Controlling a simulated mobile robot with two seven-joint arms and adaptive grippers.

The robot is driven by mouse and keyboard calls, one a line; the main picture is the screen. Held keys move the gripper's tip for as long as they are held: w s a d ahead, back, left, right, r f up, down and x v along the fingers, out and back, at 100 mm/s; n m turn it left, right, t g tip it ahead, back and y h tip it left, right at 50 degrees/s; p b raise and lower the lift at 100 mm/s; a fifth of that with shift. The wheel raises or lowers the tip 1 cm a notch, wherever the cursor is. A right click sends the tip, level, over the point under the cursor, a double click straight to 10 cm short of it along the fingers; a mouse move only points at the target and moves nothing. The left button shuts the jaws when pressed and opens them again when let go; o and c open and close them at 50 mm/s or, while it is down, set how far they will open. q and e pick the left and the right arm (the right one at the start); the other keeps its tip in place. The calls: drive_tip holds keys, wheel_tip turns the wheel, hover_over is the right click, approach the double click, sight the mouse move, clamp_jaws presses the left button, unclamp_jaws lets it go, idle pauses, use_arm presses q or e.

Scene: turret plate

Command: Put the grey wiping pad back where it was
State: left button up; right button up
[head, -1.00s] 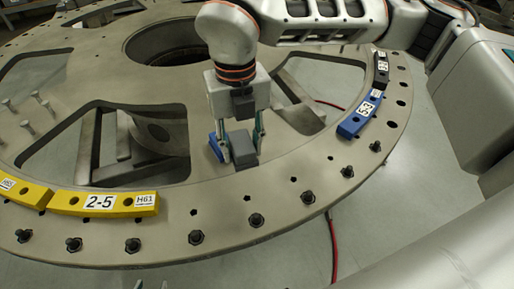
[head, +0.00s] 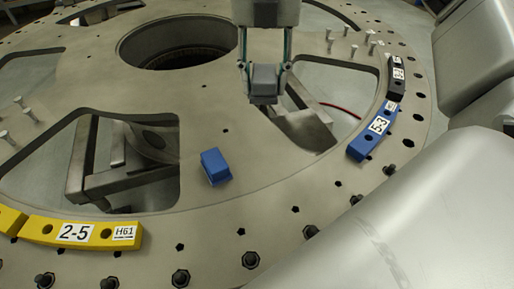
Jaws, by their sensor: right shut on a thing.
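My right gripper (head: 264,94) hangs down at the top middle of the head view, its two fingers shut on the grey wiping pad (head: 263,79). The pad is a small dark grey block held between the fingertips, over the turret plate near an opening; its exact height above the plate is hard to tell. A blue block (head: 215,167) lies alone on the plate, nearer to me and left of the gripper. My left gripper is not in view.
The round plate (head: 190,215) has large openings and bolts along its rim. A yellow segment (head: 75,232) marked 2-5 lies at left, a blue segment (head: 372,137) marked 5-3 and a black one (head: 396,80) at right. Several pins (head: 353,50) stand at the back.

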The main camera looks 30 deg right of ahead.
drive_tip(key=b, duration=0.2)
hover_over(262, 155)
wheel_tip(262, 155, down, 14)
drive_tip(key=shift+s+r, duration=0.15)
drive_tip(key=shift+f, duration=0.6)
drive_tip(key=shift+f+b, duration=0.35)
drive_tip(key=shift+f, duration=1.75)
drive_tip(key=shift+f, duration=0.15)
drive_tip(key=o, duration=1.1)
drive_tip(key=shift+c, duration=0.2)
